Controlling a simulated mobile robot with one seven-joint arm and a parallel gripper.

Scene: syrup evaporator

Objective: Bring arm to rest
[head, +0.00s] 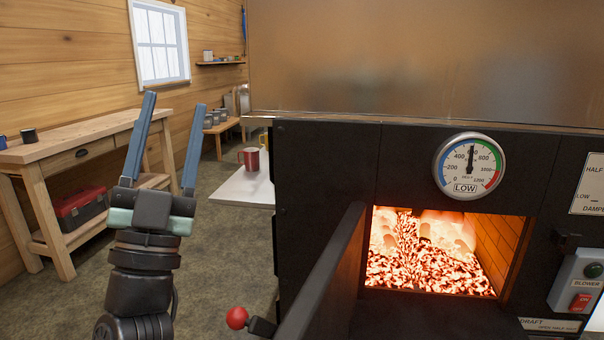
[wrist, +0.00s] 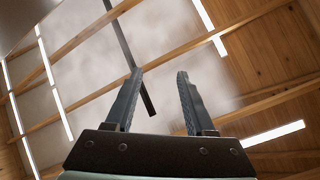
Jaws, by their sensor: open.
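My gripper (head: 173,108) is raised at the left of the head view, fingers pointing up. Its two blue-grey fingers are wide apart with nothing between them. In the wrist view my gripper (wrist: 158,75) is also open and empty, against the wooden roof beams and some pale haze. It is apart from the evaporator (head: 325,150), which stands to its right. The firebox door (head: 325,275) stands open, and glowing embers (head: 430,260) fill the firebox. The red door knob (head: 237,317) is below and to the right of my gripper.
A gauge (head: 468,165) reads near 600. A blower switch box (head: 583,285) is at the right edge. A red mug (head: 249,158) stands on a white shelf (head: 240,188) beside the evaporator. A wooden workbench (head: 90,130) with a red toolbox (head: 82,208) is at left. Floor between is clear.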

